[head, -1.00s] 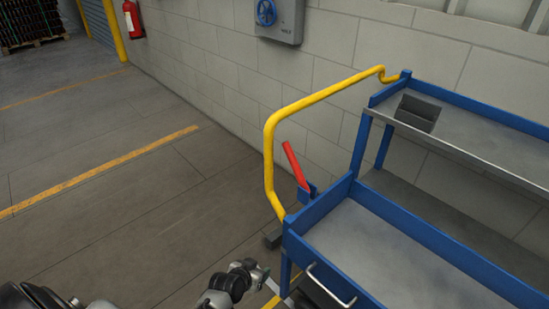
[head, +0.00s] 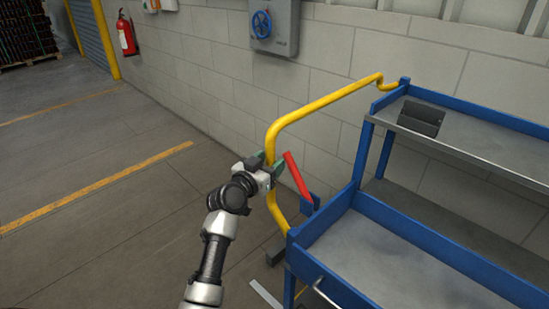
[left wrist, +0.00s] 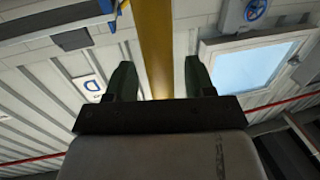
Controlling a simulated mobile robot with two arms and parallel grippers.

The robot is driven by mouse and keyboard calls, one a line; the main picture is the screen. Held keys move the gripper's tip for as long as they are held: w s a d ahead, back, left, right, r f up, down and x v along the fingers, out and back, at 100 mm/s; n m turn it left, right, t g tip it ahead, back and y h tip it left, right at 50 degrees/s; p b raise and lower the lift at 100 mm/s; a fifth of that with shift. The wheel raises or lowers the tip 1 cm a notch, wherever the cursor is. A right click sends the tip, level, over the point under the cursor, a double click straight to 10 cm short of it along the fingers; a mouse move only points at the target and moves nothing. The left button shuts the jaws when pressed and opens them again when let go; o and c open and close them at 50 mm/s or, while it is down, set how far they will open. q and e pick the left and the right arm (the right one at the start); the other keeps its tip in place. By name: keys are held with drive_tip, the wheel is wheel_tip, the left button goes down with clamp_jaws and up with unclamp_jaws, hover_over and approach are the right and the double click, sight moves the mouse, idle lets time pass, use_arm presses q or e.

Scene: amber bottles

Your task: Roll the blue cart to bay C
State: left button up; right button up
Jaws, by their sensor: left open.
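The blue cart (head: 420,247) stands at the right in the head view, with grey shelves and a yellow push handle (head: 318,104) on its left end. A red lever (head: 297,175) slants up from the cart's corner beside the handle. My left gripper (head: 266,168) is at the upright part of the yellow handle, left of the red lever. In the left wrist view the yellow bar (left wrist: 155,50) runs between the two open fingers (left wrist: 158,82), with a gap on each side. My right gripper is in neither view.
A block wall runs behind the cart, with a grey box and blue wheel valve (head: 262,24) on it. A red fire extinguisher (head: 126,34) hangs farther left. A dark block (head: 421,115) lies on the upper shelf. The floor (head: 90,150) at left is clear, with yellow lines.

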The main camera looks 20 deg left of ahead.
use_arm(q)
drive_tip(key=shift+w+d, duration=0.15)
drive_tip(key=shift+w, duration=1.2)
clamp_jaws()
